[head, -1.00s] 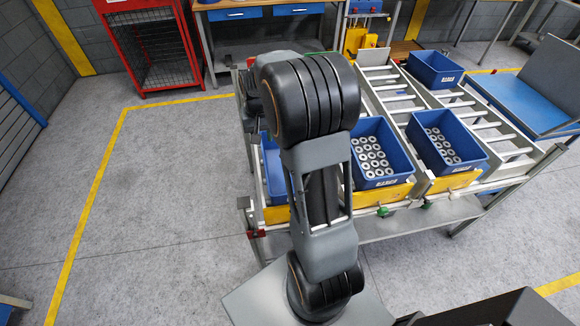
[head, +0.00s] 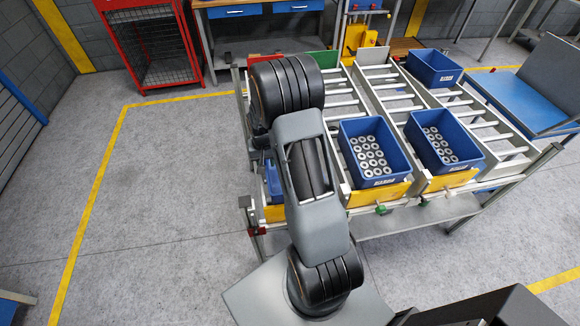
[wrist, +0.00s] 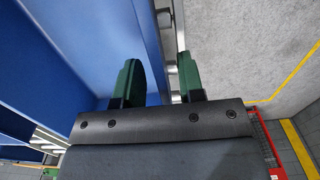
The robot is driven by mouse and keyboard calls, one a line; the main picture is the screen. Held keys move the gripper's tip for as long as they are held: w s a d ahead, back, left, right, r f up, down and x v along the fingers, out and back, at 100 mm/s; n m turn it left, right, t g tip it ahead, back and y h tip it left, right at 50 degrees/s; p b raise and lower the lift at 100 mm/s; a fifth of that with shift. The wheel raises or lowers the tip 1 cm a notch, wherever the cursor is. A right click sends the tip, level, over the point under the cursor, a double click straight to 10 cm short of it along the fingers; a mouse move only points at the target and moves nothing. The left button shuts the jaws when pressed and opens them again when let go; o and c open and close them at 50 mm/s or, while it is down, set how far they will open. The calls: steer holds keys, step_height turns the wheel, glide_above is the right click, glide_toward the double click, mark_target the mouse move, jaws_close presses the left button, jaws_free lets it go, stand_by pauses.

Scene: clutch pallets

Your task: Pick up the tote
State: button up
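Blue totes with white labels stand on the roller rack. The middle tote (head: 352,165) and the right tote (head: 422,158) hold several grey rings. A further blue tote (head: 272,180) at the left is mostly hidden behind my arm, so its contents do not show. In the wrist view a blue tote wall (wrist: 148,35) runs close up between the two green fingers of my gripper (wrist: 158,78). The left finger overlaps the blue surface, and the right finger stands apart from the wall. My gripper is open. It is hidden in the head view.
Another blue tote (head: 432,70) sits farther back on the rack (head: 370,88). Yellow plates line the rack's front. A red cage (head: 150,45) and a workbench with blue drawers stand behind. A blue-topped cart (head: 525,105) is at the right. The floor to the left is clear.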

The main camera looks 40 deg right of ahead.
steer(key=shift+f, duration=0.6)
jaws_close()
